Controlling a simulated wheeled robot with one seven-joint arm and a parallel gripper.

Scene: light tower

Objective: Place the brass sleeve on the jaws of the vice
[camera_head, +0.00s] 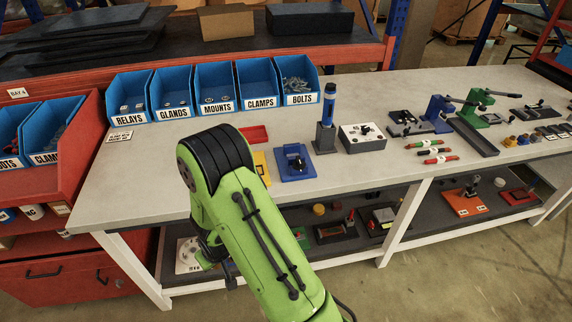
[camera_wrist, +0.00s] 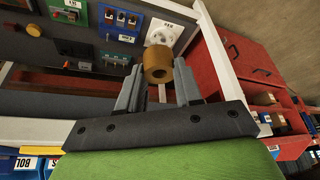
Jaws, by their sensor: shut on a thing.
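In the wrist view a brass sleeve (camera_wrist: 157,65), a short tan-gold ring with a hole, sits between the fingertips of my gripper (camera_wrist: 157,76), which is shut on it. In the head view my gripper is largely hidden behind my green arm, low at the front of the bench near its left end; the sleeve cannot be made out there. Fixtures stand at the right of the bench: a blue one with a lever (camera_head: 438,112), a green one with a lever (camera_head: 473,107) and a low dark one (camera_head: 405,121). I cannot tell which is the vice.
Blue bins (camera_head: 215,90) line the back left of the bench (camera_head: 120,185). A blue plate fixture (camera_head: 295,165), a post with a blue top (camera_head: 327,120) and a white box (camera_head: 362,138) stand mid-bench. A lower shelf holds several devices. A red cabinet (camera_wrist: 245,65) is close by.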

